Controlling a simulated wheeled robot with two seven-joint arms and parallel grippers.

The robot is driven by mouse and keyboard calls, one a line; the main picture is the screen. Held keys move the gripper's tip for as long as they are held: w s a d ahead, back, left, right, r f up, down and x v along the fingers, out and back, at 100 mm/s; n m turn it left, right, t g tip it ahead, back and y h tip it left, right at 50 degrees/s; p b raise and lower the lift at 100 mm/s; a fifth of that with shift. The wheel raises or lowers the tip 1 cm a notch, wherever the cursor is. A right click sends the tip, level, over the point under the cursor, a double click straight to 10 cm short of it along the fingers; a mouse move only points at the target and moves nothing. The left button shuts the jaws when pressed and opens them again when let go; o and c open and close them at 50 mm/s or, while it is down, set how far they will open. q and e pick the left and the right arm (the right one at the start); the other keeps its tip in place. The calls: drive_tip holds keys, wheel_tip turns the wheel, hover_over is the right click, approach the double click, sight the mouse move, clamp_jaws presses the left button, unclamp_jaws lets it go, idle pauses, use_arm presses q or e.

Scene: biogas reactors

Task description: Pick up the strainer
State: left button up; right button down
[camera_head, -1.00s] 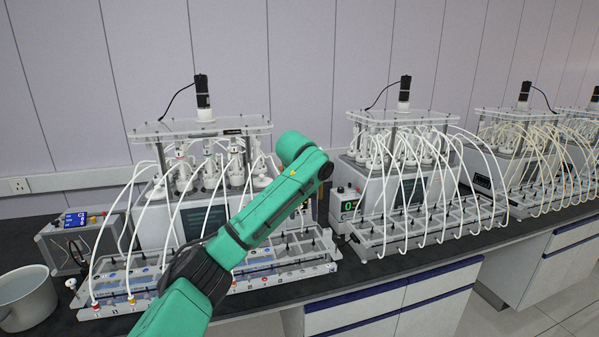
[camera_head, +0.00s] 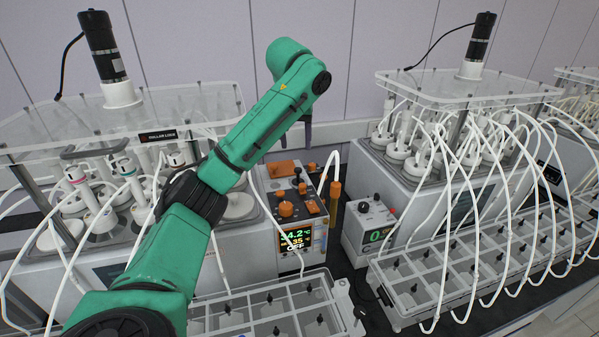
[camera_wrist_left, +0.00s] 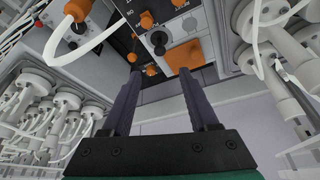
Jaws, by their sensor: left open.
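I cannot make out a strainer in either current view. My left gripper (camera_head: 296,145) is at the end of the green arm, pointing down behind the control box with orange knobs (camera_head: 288,211). Only its dark fingers show there, partly behind the forearm. In the left wrist view, the two fingers of my left gripper (camera_wrist_left: 160,82) stand apart with nothing between them. The control box's panel (camera_wrist_left: 160,25) shows beyond them, with its orange knobs. My right gripper is in neither view.
Reactor units with clear lids and white tubes stand left (camera_head: 160,110) and right (camera_head: 470,90). A small box with a green display (camera_head: 369,229) stands between them. Compartment trays (camera_head: 265,309) lie in front. A pale panelled wall (camera_head: 340,60) is behind.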

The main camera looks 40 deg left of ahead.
sight(298, 170)
use_arm(q)
drive_tip(key=p+x, duration=0.5)
drive_tip(key=x, duration=0.8)
drive_tip(key=shift+s+d+f+p, duration=0.1)
drive_tip(key=shift+f+p, duration=0.05)
drive_tip(key=shift+p, duration=0.2)
drive_tip(key=shift+s+d+f, duration=0.1)
drive_tip(key=shift+f, duration=0.05)
clamp_jaws()
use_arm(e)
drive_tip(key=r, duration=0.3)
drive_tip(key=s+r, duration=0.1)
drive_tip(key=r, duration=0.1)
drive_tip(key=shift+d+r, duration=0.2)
